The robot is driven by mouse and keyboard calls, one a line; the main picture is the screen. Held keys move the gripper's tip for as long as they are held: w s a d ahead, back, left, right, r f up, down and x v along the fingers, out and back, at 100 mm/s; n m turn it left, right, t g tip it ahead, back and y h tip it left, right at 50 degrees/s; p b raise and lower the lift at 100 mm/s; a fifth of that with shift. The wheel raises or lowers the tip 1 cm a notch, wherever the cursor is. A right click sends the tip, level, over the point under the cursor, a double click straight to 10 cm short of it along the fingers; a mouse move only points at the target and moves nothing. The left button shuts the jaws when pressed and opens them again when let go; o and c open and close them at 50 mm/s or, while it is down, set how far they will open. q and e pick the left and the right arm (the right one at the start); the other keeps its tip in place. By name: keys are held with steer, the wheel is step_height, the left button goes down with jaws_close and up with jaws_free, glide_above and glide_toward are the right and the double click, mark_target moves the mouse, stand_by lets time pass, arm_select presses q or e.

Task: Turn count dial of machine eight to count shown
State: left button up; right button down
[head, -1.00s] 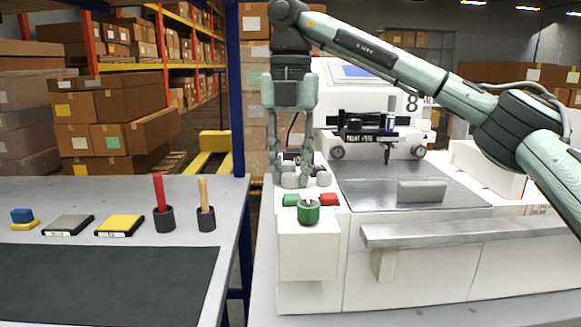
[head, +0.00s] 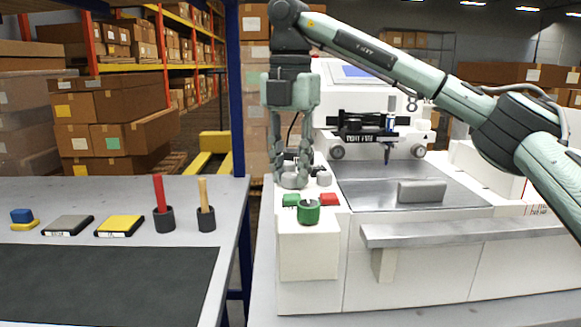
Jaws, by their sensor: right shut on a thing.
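Machine eight (head: 440,240) is the white plotter on the right, with a grey bed and a pen carriage (head: 368,137). My right arm reaches in from the right, and its gripper (head: 291,180) points down at the left side of the machine's top. It is shut on a small knob there, which I take to be the count dial; the fingers hide most of it. The dial's marking and the shown count cannot be read. A small grey knob (head: 324,181) sits just right of the fingers. My left gripper is not in view.
A green round knob (head: 308,212), a green button (head: 290,200) and a red button (head: 329,199) are in front of the gripper. The left table holds a red stick (head: 159,192) in a cup, a yellow pad (head: 120,227) and a dark mat (head: 105,280).

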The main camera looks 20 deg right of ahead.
mark_target(291, 175)
steer(key=c, duration=1.2)
jaws_free()
step_height(291, 175, up, 12)
steer(key=shift+f, duration=0.1)
